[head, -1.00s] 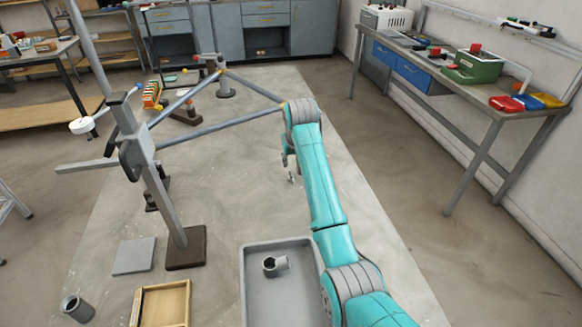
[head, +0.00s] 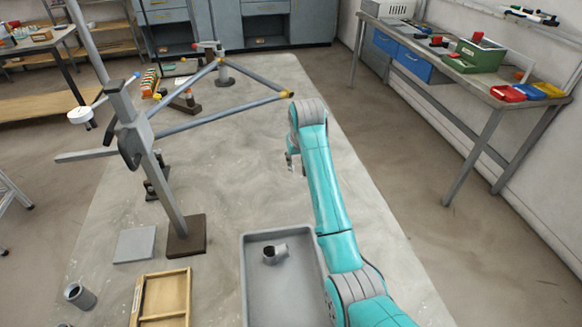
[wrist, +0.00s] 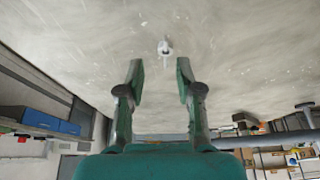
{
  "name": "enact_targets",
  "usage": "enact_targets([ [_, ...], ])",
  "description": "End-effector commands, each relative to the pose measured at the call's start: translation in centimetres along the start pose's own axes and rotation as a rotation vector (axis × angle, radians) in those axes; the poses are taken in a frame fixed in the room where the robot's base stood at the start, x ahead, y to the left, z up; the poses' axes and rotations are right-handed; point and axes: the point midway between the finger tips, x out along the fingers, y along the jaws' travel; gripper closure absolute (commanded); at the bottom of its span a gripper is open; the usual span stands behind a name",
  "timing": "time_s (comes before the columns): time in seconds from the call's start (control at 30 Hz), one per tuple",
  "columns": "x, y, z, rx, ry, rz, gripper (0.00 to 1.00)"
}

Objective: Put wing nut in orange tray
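A small pale wing nut (wrist: 165,47) lies on the grey surface in the wrist view, beyond my fingertips and roughly centred between them. My gripper (wrist: 159,70) is open and empty, its two dark green fingers apart and not touching the nut. In the head view my gripper (head: 294,163) hangs low over the grey surface, mostly hidden by my wrist; I cannot pick out the nut there. No tray is clearly orange. An orange-sided box (head: 150,83) with green in it stands at the back left, and a yellow-orange tray (head: 549,90) lies on the right bench.
A grey tray (head: 250,296) holding a grey pipe piece (head: 274,253) is at the front. A wooden box (head: 160,297) and a grey plate (head: 135,245) lie left of it. A tubular frame jig (head: 193,124) with a post stands left of my arm. Red (head: 507,94) and blue trays (head: 526,92) sit on the right bench.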

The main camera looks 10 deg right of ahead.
Motion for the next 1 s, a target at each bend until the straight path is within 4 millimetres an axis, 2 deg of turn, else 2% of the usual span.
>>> enact_targets([
  [0.17, 1.0, -0.1, 0.0, 0.0, -0.001, 0.0, 0.65],
  [0.5, 5.3, -0.8, -0.1, 0.0, -0.002, 0.0, 0.65],
  [0.83, 5.9, -0.8, -0.1, 0.0, 0.0, 0.0, 0.65],
  [0.87, 5.9, -0.8, -0.1, 0.0, 0.0, 0.0, 0.7],
  [0.9, 5.9, -0.8, -0.1, 0.0, 0.0, 0.0, 0.8],
  [1.0, 5.9, -0.8, -0.1, 0.0, 0.0, 0.0, 1.0],
])
